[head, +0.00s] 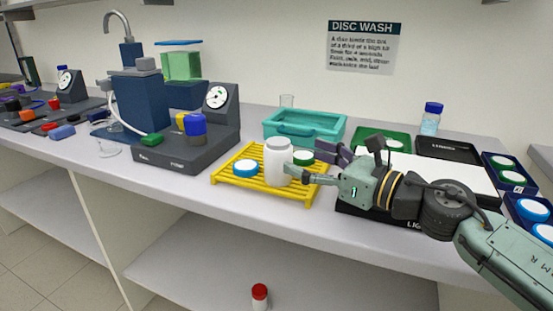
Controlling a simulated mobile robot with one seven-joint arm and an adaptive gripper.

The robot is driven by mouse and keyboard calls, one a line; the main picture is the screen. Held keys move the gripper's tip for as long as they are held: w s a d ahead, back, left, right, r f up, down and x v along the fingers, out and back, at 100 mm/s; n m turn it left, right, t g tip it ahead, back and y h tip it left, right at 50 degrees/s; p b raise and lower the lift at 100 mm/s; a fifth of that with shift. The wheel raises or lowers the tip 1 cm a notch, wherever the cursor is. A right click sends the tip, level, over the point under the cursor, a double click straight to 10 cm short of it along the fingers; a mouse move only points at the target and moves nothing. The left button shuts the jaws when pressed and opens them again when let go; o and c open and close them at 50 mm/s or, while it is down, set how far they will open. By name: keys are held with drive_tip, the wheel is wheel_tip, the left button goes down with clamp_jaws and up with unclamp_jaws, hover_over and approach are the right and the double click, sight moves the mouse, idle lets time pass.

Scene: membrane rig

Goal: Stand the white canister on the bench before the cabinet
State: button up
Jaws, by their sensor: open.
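A white canister (278,162) stands upright on the yellow slatted rack (232,176) on the bench, with its top grey-white. My gripper (304,164) reaches in from the right with its fingers spread. The nearer fingertip overlaps the canister's lower right side in the picture; the farther finger is to the right, near a green-rimmed disc. I cannot tell whether either finger touches the canister. The bench top (190,195) is pale. I cannot make out a clear cabinet in this view.
A teal tray (306,125) is behind. A dark gauge unit (195,145) stands left; a light panel (455,180) lies right. A red-capped bottle (260,296) is on the lower shelf.

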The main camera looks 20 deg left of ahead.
sight(290, 154)
drive_tip(key=p+x, duration=0.1)
drive_tip(key=x, duration=0.2)
drive_tip(key=p+x, duration=0.1)
drive_tip(key=x, duration=0.3)
drive_tip(key=shift+s+a, duration=0.15)
drive_tip(key=shift+s, duration=0.05)
drive_tip(key=shift+w+a+f, duration=0.1)
drive_tip(key=shift+a+f, duration=0.05)
drive_tip(key=shift+c, duration=0.3)
drive_tip(key=c, duration=1.6)
